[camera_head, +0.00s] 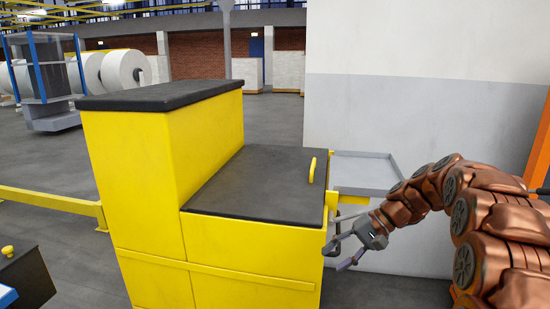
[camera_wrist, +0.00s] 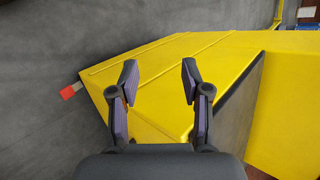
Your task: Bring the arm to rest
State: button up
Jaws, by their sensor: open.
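My gripper (camera_head: 345,252) is at the end of my copper-coloured arm, at the right of the head view. Its fingers are apart and point left, close to the right side of the yellow cabinet (camera_head: 255,245). In the wrist view my gripper (camera_wrist: 159,82) shows two dark fingers spread wide with nothing between them. Yellow panels of the cabinet (camera_wrist: 215,60) lie beyond the fingers there. I cannot tell whether a fingertip touches the cabinet.
The cabinet has a black lid with a yellow handle (camera_head: 312,170). A grey tray (camera_head: 365,172) sticks out behind my gripper, before a pale wall (camera_head: 430,100). A yellow rail (camera_head: 50,201) runs at left. White paper rolls (camera_head: 122,72) stand far back. Grey floor is open behind the cabinet.

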jog(key=s+a+r+n+g+h+p, duration=0.15)
jog(key=s+r+p, duration=0.25)
jog(key=s, duration=0.6)
jog(key=s+a+r+h+p, duration=0.1)
jog(key=s+r+h+p, duration=0.3)
jog(key=s, duration=0.6)
jog(key=s+d+r+h+p, duration=0.1)
jog(key=s+p, duration=0.1)
jog(key=s, duration=0.4)
jog(key=s+d+r+n+h+p, duration=0.1)
jog(key=s+d+p, duration=0.1)
jog(key=s, duration=0.3)
jog(key=s+d+r+h+p, duration=0.1)
jog(key=s+d+h+p, duration=0.1)
jog(key=s, duration=0.4)
jog(key=shift+s+d+r+n+p, duration=0.2)
jog(key=shift+s+r+n+p, duration=0.15)
jog(key=shift+p, duration=0.35)
